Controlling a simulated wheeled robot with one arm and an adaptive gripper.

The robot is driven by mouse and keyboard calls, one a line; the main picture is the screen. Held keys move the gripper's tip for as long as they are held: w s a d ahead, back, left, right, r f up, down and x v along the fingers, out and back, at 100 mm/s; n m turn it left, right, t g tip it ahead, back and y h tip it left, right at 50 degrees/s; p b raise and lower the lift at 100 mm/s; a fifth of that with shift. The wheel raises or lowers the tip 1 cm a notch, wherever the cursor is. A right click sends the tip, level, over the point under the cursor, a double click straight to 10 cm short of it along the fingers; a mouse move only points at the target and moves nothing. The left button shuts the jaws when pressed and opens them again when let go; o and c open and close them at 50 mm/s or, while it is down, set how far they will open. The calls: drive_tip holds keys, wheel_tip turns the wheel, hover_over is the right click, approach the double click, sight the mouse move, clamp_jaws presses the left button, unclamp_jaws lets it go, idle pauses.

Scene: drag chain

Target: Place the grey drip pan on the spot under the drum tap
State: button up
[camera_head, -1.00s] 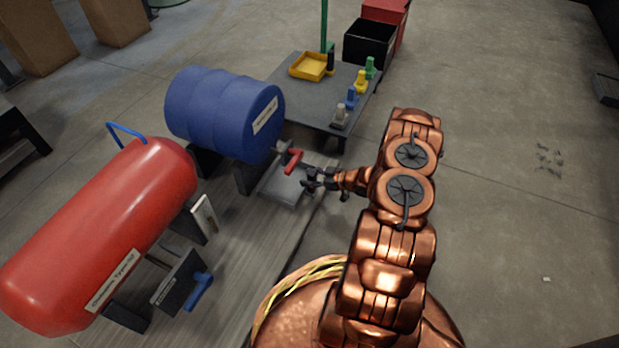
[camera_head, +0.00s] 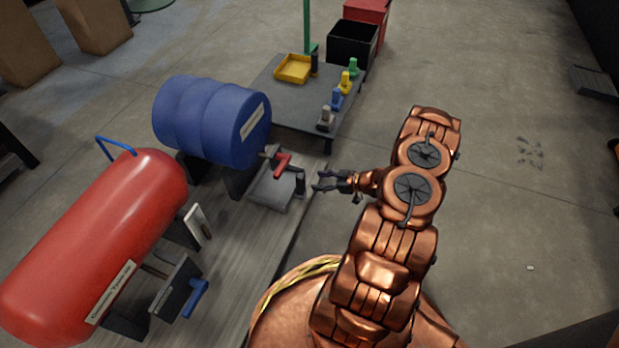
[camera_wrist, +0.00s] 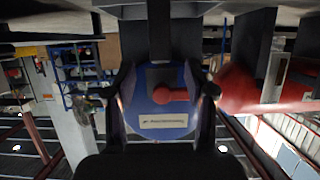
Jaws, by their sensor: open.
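The grey drip pan (camera_head: 271,192) lies flat on the low grey platform, below the red-handled tap (camera_head: 282,162) of the blue drum (camera_head: 212,122). A short dark upright grip (camera_head: 300,183) stands at the pan's right side. My gripper (camera_head: 320,181) is open and empty, just right of that grip, with a small gap between them. In the wrist view the picture is upside down; the drum's end with its white label (camera_wrist: 163,121) and the red tap handle (camera_wrist: 171,95) show between my open fingers (camera_wrist: 162,92). Any marked spot beneath the pan is hidden.
A red compressor tank (camera_head: 100,240) stands at the left, with a blue-handled dark panel (camera_head: 178,285) beside it. Behind the pan, a grey table (camera_head: 297,108) holds a yellow tray (camera_head: 294,68) and several coloured bottle-like items. Open floor lies to the right.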

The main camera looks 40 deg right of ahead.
drive_tip(key=w+d+r+m+g+h, duration=0.1)
drive_tip(key=w+d+r+g+h, duration=0.1)
drive_tip(key=w+d+r+h, duration=0.3)
drive_tip(key=w+d+r+g+h, duration=0.1)
drive_tip(key=w+d+r+h, duration=0.1)
drive_tip(key=d+r, duration=0.35)
drive_tip(key=s+a+r+m+g+h, duration=0.1)
drive_tip(key=a+r+g+h, duration=0.15)
drive_tip(key=r, duration=0.45)
drive_tip(key=s+a+r+m+g+h, duration=0.1)
drive_tip(key=a+r, duration=0.3)
drive_tip(key=r, duration=0.3)
drive_tip(key=s+a+r+m+g+y, duration=0.1)
drive_tip(key=s+a+r, duration=0.3)
drive_tip(key=s+a, duration=0.7)
drive_tip(key=s+a+r+m+g+y, duration=0.1)
drive_tip(key=s+a+r+g, duration=0.3)
drive_tip(key=s+a, duration=0.7)
drive_tip(key=s+a+r+m+g+y, duration=0.1)
drive_tip(key=s+a+r+g, duration=0.2)
drive_tip(key=s+a+r, duration=0.3)
drive_tip(key=s+a, duration=0.5)
drive_tip(key=s, duration=0.2)
drive_tip(key=shift+r, duration=0.25)
drive_tip(key=shift+y, duration=0.25)
